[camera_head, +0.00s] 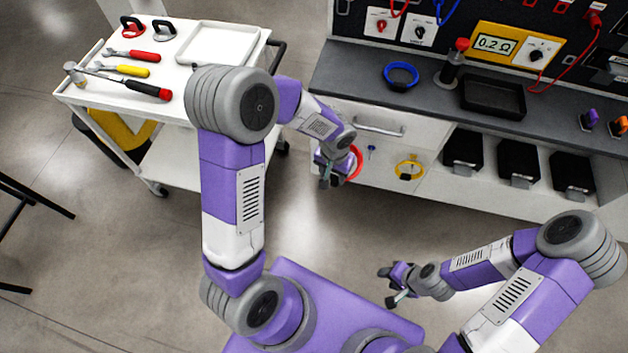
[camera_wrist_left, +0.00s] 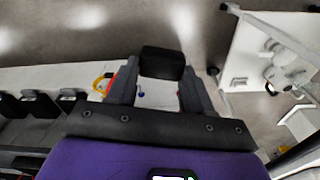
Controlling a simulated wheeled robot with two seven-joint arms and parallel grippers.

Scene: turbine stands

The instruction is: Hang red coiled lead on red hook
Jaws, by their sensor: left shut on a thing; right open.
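The red coiled lead (camera_head: 356,163) shows as a red arc beside my left gripper (camera_head: 331,178), in front of the white cabinet under the bench. My left gripper is shut on it. In the left wrist view, a black block (camera_wrist_left: 162,62), apparently the lead's tie, sits between the fingers, and a little red shows beside the left finger. The red hook is not visible; my left gripper and the lead cover part of the cabinet front. A blue hook (camera_head: 371,149) is bare just to the right. My right gripper (camera_head: 393,287) is open and empty, low over the floor.
A yellow coiled lead (camera_head: 416,162) hangs on the cabinet front, right of the blue hook. A blue coiled lead (camera_head: 401,87) lies on the grey bench top (camera_head: 350,65). A white tool cart (camera_head: 185,65) stands left. Black bins (camera_head: 518,160) fill the shelf at right.

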